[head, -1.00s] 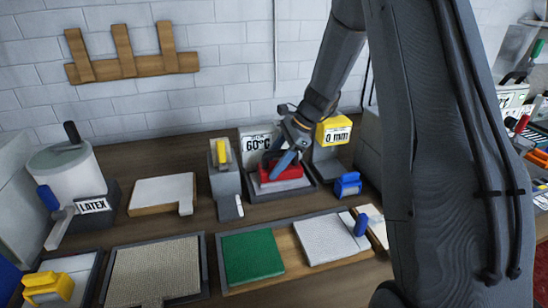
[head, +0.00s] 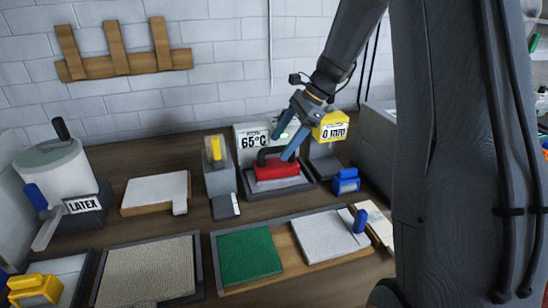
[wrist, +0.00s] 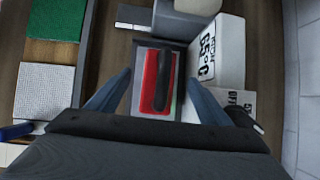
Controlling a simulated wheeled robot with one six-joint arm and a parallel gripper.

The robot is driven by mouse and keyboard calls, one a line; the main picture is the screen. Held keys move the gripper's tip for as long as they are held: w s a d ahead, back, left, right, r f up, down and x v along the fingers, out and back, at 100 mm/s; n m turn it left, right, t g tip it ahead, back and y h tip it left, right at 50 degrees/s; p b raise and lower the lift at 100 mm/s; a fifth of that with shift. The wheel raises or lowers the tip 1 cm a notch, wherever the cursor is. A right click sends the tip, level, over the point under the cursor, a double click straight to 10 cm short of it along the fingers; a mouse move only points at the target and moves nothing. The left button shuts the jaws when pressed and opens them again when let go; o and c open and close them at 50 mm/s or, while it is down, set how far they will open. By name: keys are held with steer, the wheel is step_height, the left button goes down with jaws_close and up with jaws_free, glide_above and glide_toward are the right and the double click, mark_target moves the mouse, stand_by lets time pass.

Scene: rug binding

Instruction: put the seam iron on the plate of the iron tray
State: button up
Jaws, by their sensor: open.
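The seam iron (head: 278,172) has a red body and a black handle. It sits upright on the pale plate (head: 292,183) of the dark iron tray (head: 256,195), in front of a sign reading 65°C (head: 253,141). My gripper (head: 282,149) is open above the iron, its blue fingers apart. In the wrist view the iron (wrist: 150,82) lies between the two spread fingers of my gripper (wrist: 160,78), and neither is seen closed on it. In the head view the fingers partly cover the handle.
A yellow-topped gauge reading 0 mm (head: 331,128) stands close right of the tray, with a blue block (head: 346,181) in front. A grey stand with a yellow part (head: 221,180) is close on the left. Green (head: 250,255) and pale (head: 326,236) pieces lie in front.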

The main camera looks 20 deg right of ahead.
steer(key=shift+b+v, duration=0.4)
steer(key=shift+v, duration=1.8)
